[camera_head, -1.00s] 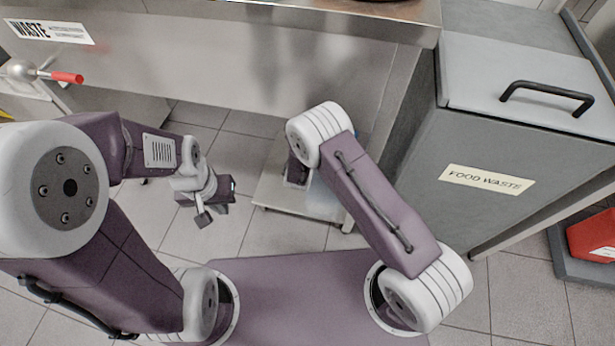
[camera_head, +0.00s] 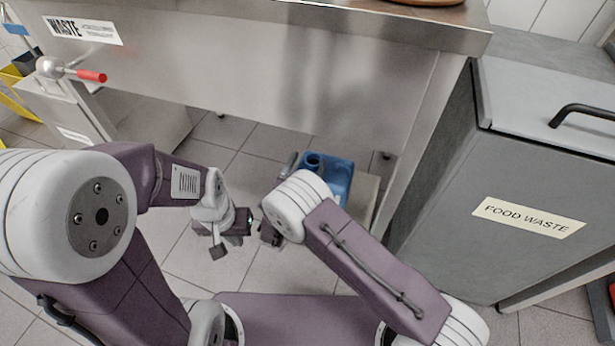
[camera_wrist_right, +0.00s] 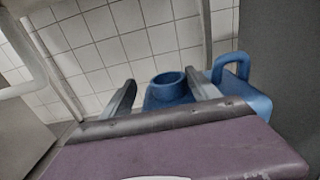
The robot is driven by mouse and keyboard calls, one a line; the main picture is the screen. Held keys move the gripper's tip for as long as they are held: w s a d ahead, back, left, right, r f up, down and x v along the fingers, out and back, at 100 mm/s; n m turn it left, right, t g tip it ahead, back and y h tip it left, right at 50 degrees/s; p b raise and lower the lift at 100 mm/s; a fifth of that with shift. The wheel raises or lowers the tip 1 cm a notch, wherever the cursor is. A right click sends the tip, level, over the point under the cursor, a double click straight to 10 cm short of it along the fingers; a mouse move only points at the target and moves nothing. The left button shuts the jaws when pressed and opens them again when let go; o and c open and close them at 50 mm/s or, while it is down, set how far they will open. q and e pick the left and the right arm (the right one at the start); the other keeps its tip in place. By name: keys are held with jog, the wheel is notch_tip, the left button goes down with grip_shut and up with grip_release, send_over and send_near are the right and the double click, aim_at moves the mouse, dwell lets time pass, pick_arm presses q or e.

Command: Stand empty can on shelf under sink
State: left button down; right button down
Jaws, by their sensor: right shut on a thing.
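The blue can (camera_head: 338,178) shows behind my right arm in the head view, under the steel counter, with its round opening upward. In the right wrist view its blue neck (camera_wrist_right: 168,92) sits between the fingers of my right gripper (camera_wrist_right: 160,88), which is shut on it. A looped handle and part of the body show to the right of the neck. In the head view my right gripper is mostly hidden by its own arm. The pale shelf (camera_head: 366,196) shows beside the can; whether the can touches it is hidden. My left gripper (camera_head: 228,240) hangs over the floor, apart from the can.
The counter's steel front (camera_head: 270,85) overhangs the can. A grey food waste bin (camera_head: 500,185) stands close at the right. A waste unit with a red-tipped lever (camera_head: 90,76) stands at the left.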

notch_tip(320, 180, down, 4)
jog(key=b, duration=0.3)
jog(key=shift+c, duration=0.9)
grip_release()
jog(key=shift+f, duration=0.1)
